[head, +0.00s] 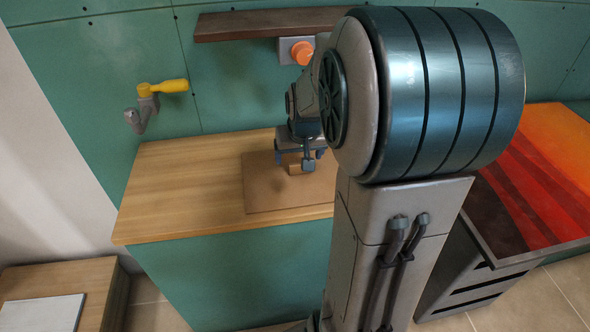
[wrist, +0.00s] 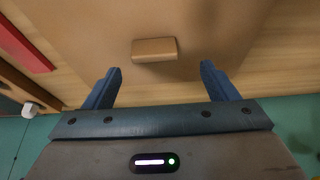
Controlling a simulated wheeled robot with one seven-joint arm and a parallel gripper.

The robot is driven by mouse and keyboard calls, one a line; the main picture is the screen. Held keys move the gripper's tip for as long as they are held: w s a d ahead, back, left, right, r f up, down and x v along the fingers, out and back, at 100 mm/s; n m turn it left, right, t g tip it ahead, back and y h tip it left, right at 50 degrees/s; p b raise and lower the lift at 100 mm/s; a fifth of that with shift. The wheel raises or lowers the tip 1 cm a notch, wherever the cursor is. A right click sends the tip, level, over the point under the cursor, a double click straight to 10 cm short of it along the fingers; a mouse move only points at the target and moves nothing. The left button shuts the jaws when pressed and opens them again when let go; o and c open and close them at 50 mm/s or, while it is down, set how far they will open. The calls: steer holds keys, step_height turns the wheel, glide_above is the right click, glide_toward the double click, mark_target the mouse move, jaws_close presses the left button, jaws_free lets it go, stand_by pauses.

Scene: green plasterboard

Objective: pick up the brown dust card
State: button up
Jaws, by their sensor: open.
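The brown dust card (head: 262,192) appears to be the flat brown sheet lying on the wooden counter, with a small raised brown block (head: 295,169) on it. In the wrist view the card (wrist: 215,25) fills the upper middle, and its block (wrist: 154,50) lies just beyond and between my fingertips. My gripper (head: 301,158) is over the card near the block, with its blue fingers apart. The wrist view shows the open gripper (wrist: 160,70) with nothing between the fingers. My arm hides the card's right side in the head view.
The wooden counter (head: 165,190) has free room left of the card. A yellow-handled lever (head: 168,87) and an orange knob (head: 303,52) are on the green wall, below a brown shelf (head: 265,22). A red-orange patterned top (head: 540,170) is at right. A red strip (wrist: 22,45) shows in the wrist view.

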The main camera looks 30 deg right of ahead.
steer(key=x, duration=0.4)
steer(key=shift+d+f, duration=0.3)
steer(key=shift+d, duration=0.1)
steer(key=shift+w+f, duration=0.25)
steer(key=shift+f, duration=0.25)
steer(key=c, duration=1.2)
steer(key=shift+r, duration=0.1)
steer(key=shift+c, duration=0.2)
